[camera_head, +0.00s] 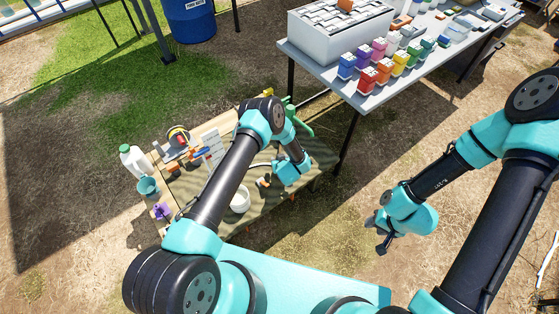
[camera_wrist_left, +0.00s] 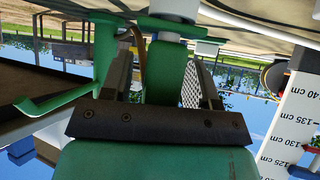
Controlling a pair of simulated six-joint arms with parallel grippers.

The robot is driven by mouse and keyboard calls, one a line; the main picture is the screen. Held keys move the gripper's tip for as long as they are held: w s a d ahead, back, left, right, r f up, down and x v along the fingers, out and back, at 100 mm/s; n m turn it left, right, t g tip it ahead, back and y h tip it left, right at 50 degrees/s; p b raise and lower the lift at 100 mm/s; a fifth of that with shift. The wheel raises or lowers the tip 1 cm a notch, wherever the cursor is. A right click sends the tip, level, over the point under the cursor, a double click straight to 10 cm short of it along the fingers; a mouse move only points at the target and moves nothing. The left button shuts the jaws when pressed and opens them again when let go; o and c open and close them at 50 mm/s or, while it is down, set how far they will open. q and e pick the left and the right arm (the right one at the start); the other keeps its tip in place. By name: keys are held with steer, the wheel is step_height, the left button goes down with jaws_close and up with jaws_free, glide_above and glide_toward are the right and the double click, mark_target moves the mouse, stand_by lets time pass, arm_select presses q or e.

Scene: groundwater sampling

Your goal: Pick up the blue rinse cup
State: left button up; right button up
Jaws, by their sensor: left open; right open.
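A blue cup (camera_head: 148,188), the likely rinse cup, stands at the left edge of the low wooden table, in front of a white jug. My left gripper (camera_wrist_left: 165,48) is open in the left wrist view, with a green part (camera_wrist_left: 165,72) showing between or behind its fingers. I cannot tell whether they touch it. In the head view the left wrist hangs over the table's right part, well to the right of the cup, and its fingertips are not clear. My right gripper (camera_head: 380,234) is open and empty over bare ground, right of the table.
The white jug (camera_head: 133,161), a purple item (camera_head: 162,211), a white bowl (camera_head: 240,199) and a scale board (camera_head: 213,146) crowd the low table. A grey table (camera_head: 345,93) with colored bottles stands behind. A blue barrel (camera_head: 190,18) is at the back.

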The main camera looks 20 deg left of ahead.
arm_select(q)
steer(key=v, duration=1.2)
steer(key=shift+r, duration=0.1)
steer(key=s+a+r+m+g+h, duration=0.2)
steer(key=s+a+r+g+h, duration=0.2)
steer(key=s, duration=0.6)
steer(key=s+a+r+m+g+h, duration=0.2)
steer(key=s+a+r+g+h, duration=0.2)
steer(key=s+r, duration=0.5)
steer(key=shift+s+a+r+h, duration=0.3)
steer(key=shift+s+h, duration=0.3)
steer(key=shift+s, duration=0.35)
steer(key=o, duration=0.8)
steer(key=shift+d, duration=0.1)
